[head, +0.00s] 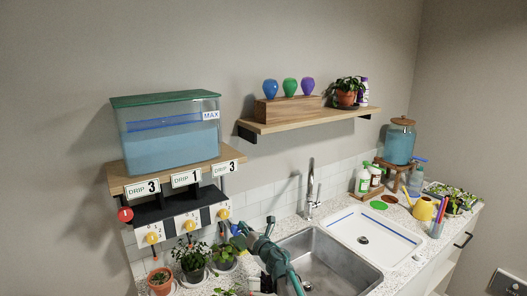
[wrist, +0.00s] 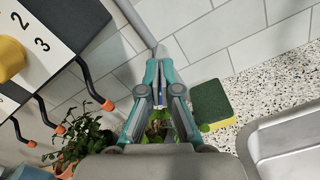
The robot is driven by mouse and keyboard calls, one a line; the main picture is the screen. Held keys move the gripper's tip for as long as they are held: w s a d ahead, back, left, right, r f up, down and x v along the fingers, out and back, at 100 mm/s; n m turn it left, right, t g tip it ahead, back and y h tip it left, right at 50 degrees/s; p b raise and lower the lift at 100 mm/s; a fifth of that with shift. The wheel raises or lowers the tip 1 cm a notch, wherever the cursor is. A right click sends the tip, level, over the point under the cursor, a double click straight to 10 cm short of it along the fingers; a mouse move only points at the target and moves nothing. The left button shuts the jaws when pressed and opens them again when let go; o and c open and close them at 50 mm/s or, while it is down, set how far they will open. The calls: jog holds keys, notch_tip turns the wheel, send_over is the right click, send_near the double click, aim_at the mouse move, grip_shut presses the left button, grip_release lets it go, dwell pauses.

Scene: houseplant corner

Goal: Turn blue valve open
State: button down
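The blue valve (head: 234,229) shows as a small blue patch at my gripper's tips, below the right end of the black drip rack. Most of it is hidden by the fingers. My gripper (head: 241,238) reaches up to it from the lower right. In the wrist view, the fingers of my gripper (wrist: 160,72) are close together, with a narrow strip of blue between them. They appear shut on the valve's handle, though the contact itself is hidden. A grey pipe (wrist: 135,22) runs down behind the fingertips.
Yellow dials (head: 152,238) on numbered white plates and orange-tipped spouts (wrist: 109,105) are close on the left. Potted plants (head: 192,258) stand below. A green-and-yellow sponge (wrist: 211,103) and the steel sink (head: 335,262) lie to the right. A water tank (head: 168,140) is above.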

jog(key=shift+r, duration=0.1)
jog(key=v, duration=0.6)
jog(key=shift+d+r, duration=0.2)
jog(key=shift+r, duration=0.05)
jog(key=shift+w, duration=0.15)
